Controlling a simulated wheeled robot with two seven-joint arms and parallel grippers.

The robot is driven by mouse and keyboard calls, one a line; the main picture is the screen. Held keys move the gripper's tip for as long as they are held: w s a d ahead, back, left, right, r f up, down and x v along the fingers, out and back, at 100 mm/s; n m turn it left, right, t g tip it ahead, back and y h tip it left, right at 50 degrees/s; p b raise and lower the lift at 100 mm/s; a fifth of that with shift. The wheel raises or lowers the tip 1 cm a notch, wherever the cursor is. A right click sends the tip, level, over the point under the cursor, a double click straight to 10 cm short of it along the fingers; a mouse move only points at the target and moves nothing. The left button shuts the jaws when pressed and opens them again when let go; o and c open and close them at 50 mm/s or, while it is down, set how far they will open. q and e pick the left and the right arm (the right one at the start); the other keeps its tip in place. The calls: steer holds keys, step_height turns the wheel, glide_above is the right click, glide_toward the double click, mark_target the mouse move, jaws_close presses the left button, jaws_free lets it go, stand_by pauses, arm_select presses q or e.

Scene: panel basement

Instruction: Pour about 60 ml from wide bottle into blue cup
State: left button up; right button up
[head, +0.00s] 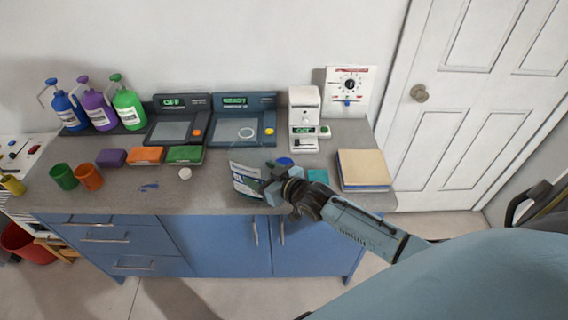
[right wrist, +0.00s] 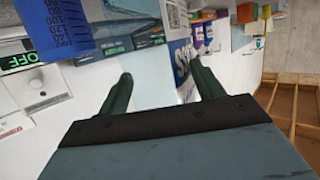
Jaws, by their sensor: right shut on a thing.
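My right gripper (head: 268,188) is shut on the wide bottle (head: 245,178), a pale bottle with a printed label, held over the front of the counter. The bottle looks tilted; I cannot tell its liquid level or whether anything flows. In the right wrist view my gripper's two green fingers (right wrist: 162,88) stand apart, with part of a blue-lettered label (right wrist: 182,62) by the right finger. The blue cup (head: 285,162) is just behind my gripper and mostly hidden. A blue graduated cup (right wrist: 55,25) fills the upper left of the right wrist view. My left gripper is not in view.
Jugs (head: 128,108), consoles (head: 245,118) and a white device (head: 304,118) line the back. A stack of books (head: 363,169) lies right.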

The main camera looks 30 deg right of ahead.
steer(key=shift+a+r, duration=0.1)
